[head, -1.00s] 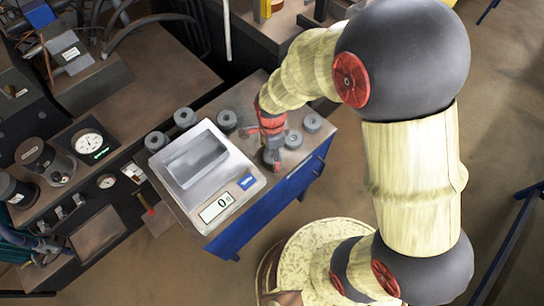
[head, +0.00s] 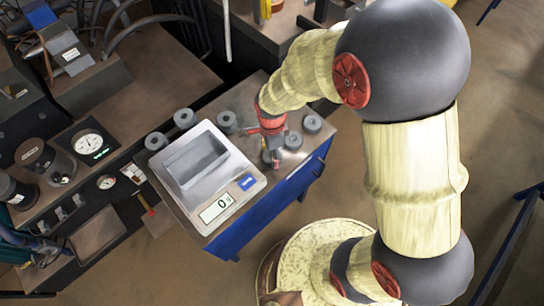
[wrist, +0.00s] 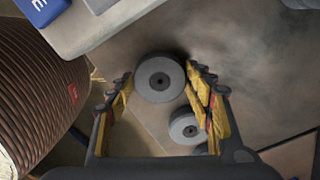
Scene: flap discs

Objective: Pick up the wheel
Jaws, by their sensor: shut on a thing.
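Several grey wheels, short discs with a central hole, stand on the small workbench. In the wrist view one wheel (wrist: 160,78) sits between the fingertips of my gripper (wrist: 161,82), which is shut on it. In the head view my gripper (head: 272,152) is at the bench's right part, beside the scale, and its fingers largely hide the held wheel. Another wheel (wrist: 187,126) lies just behind and right of the held one in the wrist view; the head view shows a free wheel (head: 293,140) close to my gripper. I cannot tell whether the held wheel touches the bench.
A scale (head: 206,165) with a grey tray (head: 195,158) reads 0, left of my gripper. Other wheels stand behind it (head: 184,118), (head: 227,122), at its left (head: 156,141) and near the bench's right edge (head: 312,123). A blue-sided bench edge (head: 270,200) faces me.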

